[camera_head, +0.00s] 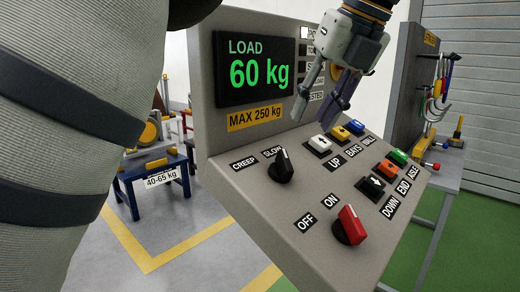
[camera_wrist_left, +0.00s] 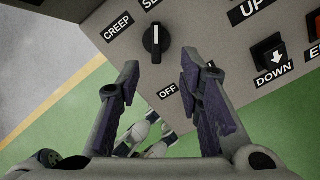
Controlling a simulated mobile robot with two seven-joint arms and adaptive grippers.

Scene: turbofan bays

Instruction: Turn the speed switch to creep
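The speed switch (camera_head: 281,167) is a black knob on the sloped grey panel, with the CREEP label (camera_head: 243,163) to its left and the SLOW label (camera_head: 272,151) above it. In the left wrist view the knob (camera_wrist_left: 157,41) shows its white line pointing up, towards SLOW rather than CREEP (camera_wrist_left: 118,26). In the wrist view the knob lies just beyond and between the open fingertips (camera_wrist_left: 160,62).
A red OFF/ON knob (camera_head: 349,226) sits lower on the panel. Several coloured push buttons, such as the white UP button (camera_head: 320,144), are to the right. The display (camera_head: 255,58) reads LOAD 60 kg. A blue stand (camera_head: 155,178) is at left, a tool bench (camera_head: 445,165) at right.

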